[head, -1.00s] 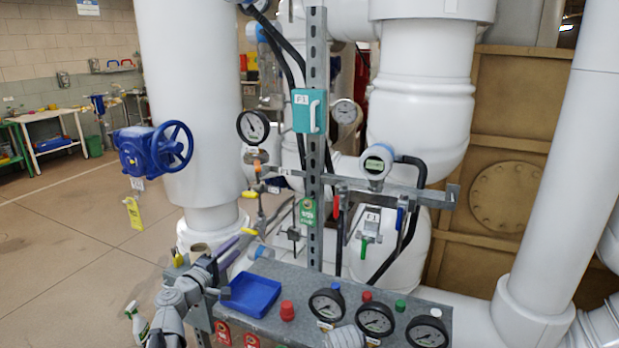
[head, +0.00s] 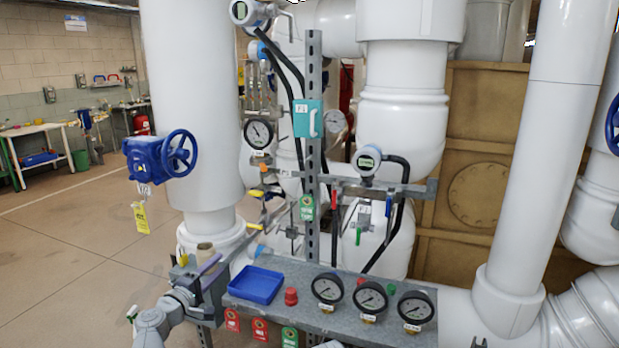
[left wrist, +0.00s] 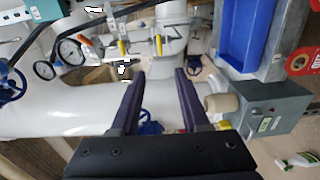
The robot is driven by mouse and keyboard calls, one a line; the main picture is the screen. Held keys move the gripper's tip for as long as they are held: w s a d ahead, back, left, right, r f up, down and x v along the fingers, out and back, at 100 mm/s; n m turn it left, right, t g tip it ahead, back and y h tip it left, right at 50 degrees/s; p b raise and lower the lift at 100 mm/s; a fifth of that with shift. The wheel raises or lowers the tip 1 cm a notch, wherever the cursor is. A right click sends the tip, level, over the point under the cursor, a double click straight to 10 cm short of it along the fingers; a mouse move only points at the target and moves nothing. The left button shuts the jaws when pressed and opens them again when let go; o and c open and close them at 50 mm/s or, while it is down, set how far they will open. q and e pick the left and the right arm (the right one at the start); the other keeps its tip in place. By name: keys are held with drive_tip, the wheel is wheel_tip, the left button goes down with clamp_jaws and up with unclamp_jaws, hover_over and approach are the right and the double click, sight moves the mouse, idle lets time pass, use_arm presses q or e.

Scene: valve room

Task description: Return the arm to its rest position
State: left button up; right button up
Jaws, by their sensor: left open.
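My left arm comes in at the lower left of the head view. Its gripper (head: 213,266) is beside the left end of the grey shelf, near the blue tray. In the left wrist view the two dark fingers (left wrist: 158,75) are spread apart with nothing held between them. A white pipe and part of a blue handwheel (left wrist: 150,128) show beyond the fingers; I cannot tell the exact distance. My right gripper does not clearly show.
The grey shelf (head: 345,312) carries a blue tray (head: 256,285), a red knob (head: 291,296) and several gauges. A blue valve (head: 160,155) sits on the thick white pipe (head: 190,90). Open floor (head: 80,250) lies to the left. A spray bottle (left wrist: 298,162) shows in the left wrist view.

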use_arm(q)
drive_tip(key=s+d+f+m+g+h, duration=0.2)
drive_tip(key=d+f+m, duration=0.1)
drive_tip(key=d, duration=0.3)
drive_tip(key=s+d+f+m+g+h, duration=0.1)
drive_tip(key=d+f+m+g, duration=0.15)
drive_tip(key=d, duration=0.35)
drive_tip(key=s+d+f+m+g+y, duration=0.3)
drive_tip(key=s+d+f+m+g, duration=0.7)
drive_tip(key=s+f, duration=0.4)
drive_tip(key=s+a+f+m+g+y, duration=0.25)
drive_tip(key=s+y, duration=0.45)
drive_tip(key=s, duration=0.4)
wheel_tip(320, 180, up, 16)
drive_tip(key=p, duration=1.6)
drive_tip(key=shift+w+a+r+n, duration=0.15)
drive_tip(key=shift+w+a+n, duration=0.05)
drive_tip(key=shift+n, duration=0.1)
